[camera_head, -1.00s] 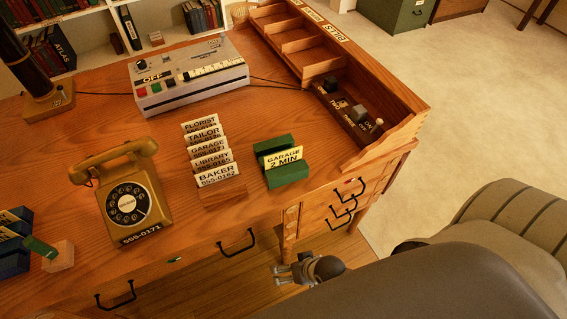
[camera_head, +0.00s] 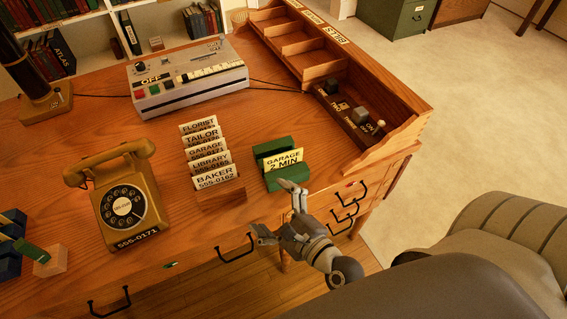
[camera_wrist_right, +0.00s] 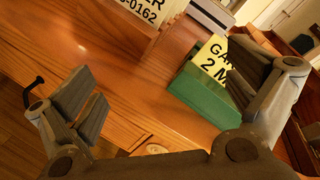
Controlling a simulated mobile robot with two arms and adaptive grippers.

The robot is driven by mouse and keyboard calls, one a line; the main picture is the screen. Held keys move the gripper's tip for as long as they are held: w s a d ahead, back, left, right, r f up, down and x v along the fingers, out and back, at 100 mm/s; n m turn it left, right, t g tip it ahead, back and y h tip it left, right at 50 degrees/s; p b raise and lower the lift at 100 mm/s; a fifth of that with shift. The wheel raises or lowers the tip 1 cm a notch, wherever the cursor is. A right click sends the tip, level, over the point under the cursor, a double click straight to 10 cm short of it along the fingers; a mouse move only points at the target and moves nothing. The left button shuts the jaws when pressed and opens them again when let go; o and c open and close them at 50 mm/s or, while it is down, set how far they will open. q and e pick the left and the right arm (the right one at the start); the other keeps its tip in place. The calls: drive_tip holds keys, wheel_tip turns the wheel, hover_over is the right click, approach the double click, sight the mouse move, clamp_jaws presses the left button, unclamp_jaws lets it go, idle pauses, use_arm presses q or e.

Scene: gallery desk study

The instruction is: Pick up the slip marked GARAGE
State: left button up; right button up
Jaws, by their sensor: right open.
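The yellow slip marked GARAGE 2 MIN (camera_head: 284,160) stands upright in a green holder (camera_head: 288,178) on the desk, right of the row of cards. The slip also shows in the right wrist view (camera_wrist_right: 215,62), partly hidden behind one finger, with the green holder (camera_wrist_right: 205,98) below it. A white card marked GARAGE (camera_head: 205,149) stands in the card row. My right gripper (camera_head: 275,212) is open and empty at the desk's front edge, just in front of the holder. One fingertip overlaps the holder's front in the head view; I cannot tell if they touch. My left gripper is not in view.
The card row (camera_head: 214,181) stands left of the holder, with a telephone (camera_head: 128,207) farther left. A grey machine (camera_head: 188,76) stands behind. A wooden compartment unit (camera_head: 385,95) bounds the desk's right side. Bare desk lies between telephone and cards.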

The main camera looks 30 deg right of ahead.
sight(284, 155)
drive_tip(key=w+d+r+m+h, duration=0.1)
drive_tip(key=d+m, duration=0.1)
drive_tip(key=m, duration=0.2)
drive_tip(key=w+d+r+m+t+h+p, duration=0.1)
drive_tip(key=d+m+h, duration=0.1)
drive_tip(key=d+m, duration=0.1)
drive_tip(key=w+d+r+m+h, duration=0.1)
drive_tip(key=w+d+m+h, duration=0.1)
drive_tip(key=m, duration=0.2)
drive_tip(key=shift+d+r+m+t, duration=0.15)
drive_tip(key=shift+d+m+t, duration=0.15)
drive_tip(key=shift+m+t, duration=0.1)
drive_tip(key=shift+w+d+f+p, duration=0.15)
drive_tip(key=shift+w+p, duration=0.2)
drive_tip(key=shift+w, duration=0.65)
drive_tip(key=shift+w+d+f+p, duration=0.1)
drive_tip(key=shift+w+d+p, duration=0.15)
drive_tip(key=shift+w, duration=0.75)
drive_tip(key=shift+w+d+f+p, duration=0.1)
drive_tip(key=shift+w+p, duration=0.3)
drive_tip(key=shift+w, duration=0.6)
drive_tip(key=c, duration=0.4)
